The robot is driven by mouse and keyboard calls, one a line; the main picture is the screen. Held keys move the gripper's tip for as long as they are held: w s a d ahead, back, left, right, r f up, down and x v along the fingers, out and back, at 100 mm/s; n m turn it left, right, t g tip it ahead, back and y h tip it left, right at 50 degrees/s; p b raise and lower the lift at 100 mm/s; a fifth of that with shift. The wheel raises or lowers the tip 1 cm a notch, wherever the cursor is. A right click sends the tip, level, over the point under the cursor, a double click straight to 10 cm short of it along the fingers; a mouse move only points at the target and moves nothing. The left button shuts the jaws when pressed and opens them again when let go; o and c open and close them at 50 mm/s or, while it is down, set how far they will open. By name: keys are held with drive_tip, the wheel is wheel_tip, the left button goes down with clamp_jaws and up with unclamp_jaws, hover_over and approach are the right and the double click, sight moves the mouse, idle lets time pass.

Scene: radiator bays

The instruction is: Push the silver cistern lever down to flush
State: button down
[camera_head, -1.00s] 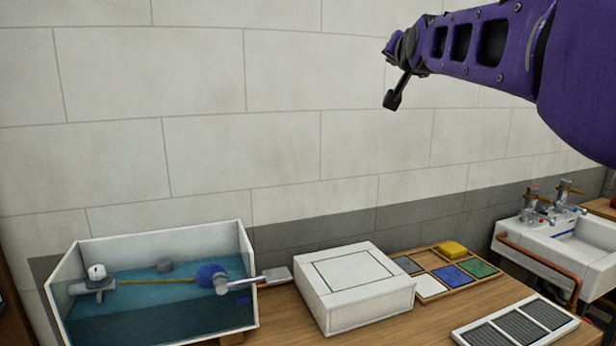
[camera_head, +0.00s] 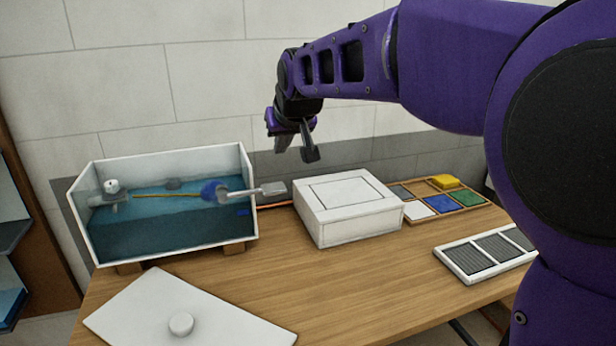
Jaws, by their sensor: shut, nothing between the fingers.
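The silver cistern lever (camera_head: 268,189) sticks out to the right from the right wall of the open cistern (camera_head: 170,248). It looks roughly level, with a flat paddle at its outer end. The cistern holds blue water, a blue float ball (camera_head: 211,190) and a thin brass rod. My gripper (camera_head: 290,152) is shut and empty, pointing down. In the picture it is above and slightly right of the lever, apart from it. The exact depth between them is hard to tell.
A white box (camera_head: 345,222) stands just right of the lever. Behind it is a wooden tray (camera_head: 470,205) of coloured tiles. A grilled white frame (camera_head: 480,256) lies at the right. A white lid with a knob (camera_head: 165,305) lies in front. The wall is behind.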

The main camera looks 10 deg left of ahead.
hover_over(273, 184)
drive_tip(key=s+d, duration=0.2)
drive_tip(key=s, duration=0.1)
wheel_tip(273, 184, down, 7)
drive_tip(key=shift+w+a+r+b, duration=0.1)
drive_tip(key=shift+b, duration=0.25)
wheel_tip(273, 184, down, 3)
drive_tip(key=shift+w+a+r, duration=0.1)
drive_tip(key=shift+w+r, duration=0.05)
drive_tip(key=shift+r, duration=0.05)
drive_tip(key=shift+f+b, duration=0.4)
drive_tip(key=shift+f, duration=0.4)
